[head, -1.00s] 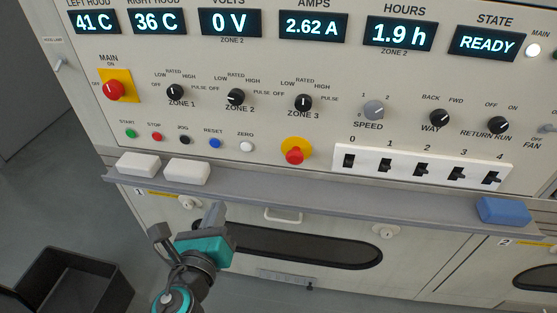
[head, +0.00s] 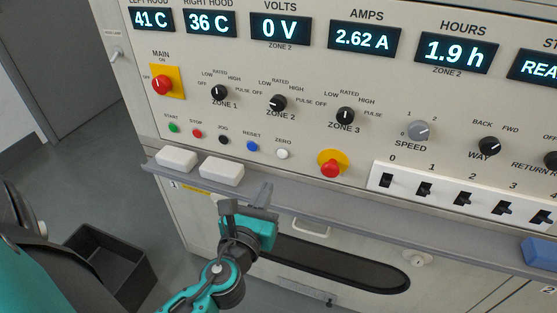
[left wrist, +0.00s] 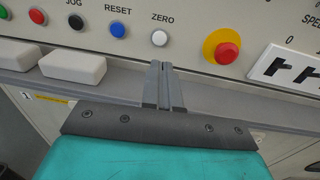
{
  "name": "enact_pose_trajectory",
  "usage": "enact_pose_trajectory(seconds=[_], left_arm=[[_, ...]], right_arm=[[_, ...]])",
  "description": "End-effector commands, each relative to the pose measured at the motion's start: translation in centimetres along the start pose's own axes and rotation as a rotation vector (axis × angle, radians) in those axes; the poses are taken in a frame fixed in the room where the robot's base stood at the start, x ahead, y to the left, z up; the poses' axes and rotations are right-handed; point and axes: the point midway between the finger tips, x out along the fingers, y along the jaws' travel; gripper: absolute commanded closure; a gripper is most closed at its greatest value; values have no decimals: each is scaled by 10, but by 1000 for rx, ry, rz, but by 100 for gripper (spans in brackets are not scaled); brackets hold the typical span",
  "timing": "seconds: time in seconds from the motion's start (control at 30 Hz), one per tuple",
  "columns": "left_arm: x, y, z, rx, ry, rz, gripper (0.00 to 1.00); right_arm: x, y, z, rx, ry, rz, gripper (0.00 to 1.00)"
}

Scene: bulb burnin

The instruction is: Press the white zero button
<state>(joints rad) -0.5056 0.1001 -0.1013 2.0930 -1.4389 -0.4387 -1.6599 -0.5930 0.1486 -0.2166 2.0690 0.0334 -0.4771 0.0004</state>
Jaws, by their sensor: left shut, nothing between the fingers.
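The white zero button (head: 283,154) is on the sloped panel, at the right end of the row of small buttons, under the label ZERO. It also shows in the left wrist view (left wrist: 159,38), just beyond my fingertips. My left gripper (head: 264,193) is in front of the shelf edge, below the button and apart from it in the head view. In the left wrist view its two fingers (left wrist: 164,66) are together, empty, and point at the button. A small gap seems to lie between the tips and the button. My right gripper is not in view.
The blue reset button (head: 252,146) is left of the zero button. A red stop knob on yellow (head: 331,168) is to its right. Two white blocks (head: 222,170) and a blue block (head: 540,251) lie on the grey shelf (head: 310,206). A black bin (head: 103,266) stands on the floor.

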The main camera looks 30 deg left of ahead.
Motion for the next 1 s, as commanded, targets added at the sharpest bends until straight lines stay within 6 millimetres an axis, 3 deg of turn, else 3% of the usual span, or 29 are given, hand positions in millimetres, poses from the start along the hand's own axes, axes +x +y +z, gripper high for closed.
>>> enact_pose_trajectory(seconds=[0.3,0.5,0.7,1.0], left_arm=[[63,0,2,0,-3,0,100],[90,0,0,-1,-1,0,100],[101,0,0,0,0,-1,100],[102,0,0,0,0,-1,100]], right_arm=[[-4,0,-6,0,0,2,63],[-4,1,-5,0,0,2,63],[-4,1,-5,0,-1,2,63],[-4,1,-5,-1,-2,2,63]])
